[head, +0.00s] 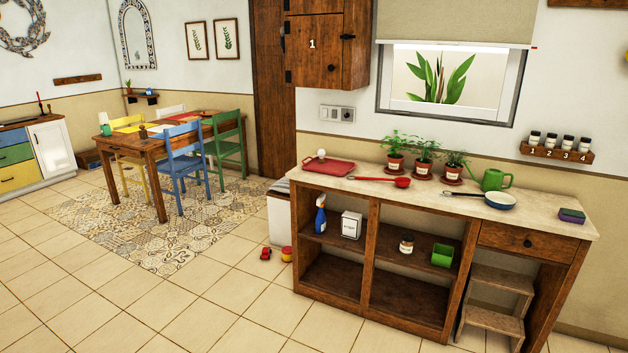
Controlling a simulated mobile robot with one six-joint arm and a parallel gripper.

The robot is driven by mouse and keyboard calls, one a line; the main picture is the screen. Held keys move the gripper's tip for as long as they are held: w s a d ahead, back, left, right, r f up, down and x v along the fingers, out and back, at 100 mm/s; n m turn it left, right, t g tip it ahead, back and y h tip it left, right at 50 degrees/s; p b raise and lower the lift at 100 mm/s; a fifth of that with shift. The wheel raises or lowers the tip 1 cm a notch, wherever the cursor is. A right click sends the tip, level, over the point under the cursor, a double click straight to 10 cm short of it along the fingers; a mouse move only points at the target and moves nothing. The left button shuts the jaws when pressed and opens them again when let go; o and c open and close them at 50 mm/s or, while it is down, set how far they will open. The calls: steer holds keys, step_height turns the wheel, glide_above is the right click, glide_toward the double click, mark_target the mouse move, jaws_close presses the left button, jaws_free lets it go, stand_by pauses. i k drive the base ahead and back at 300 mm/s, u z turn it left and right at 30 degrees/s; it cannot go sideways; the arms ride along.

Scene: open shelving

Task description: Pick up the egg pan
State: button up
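A small pan (500,201) with a blue outside and a pale inside lies on the right part of the countertop, near its front edge. It is the only pan I see, so I take it as the egg pan. Its thin dark handle points left along the counter. The pan looks empty. My gripper is not in view, and nothing touches the pan from above.
A step stool (495,300) stands below. The tiled floor (200,310) in front is clear.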

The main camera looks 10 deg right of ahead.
mark_target(497, 200)
steer(key=z, duration=0.2)
steer(key=i, duration=1.55)
steer(key=z, duration=0.3)
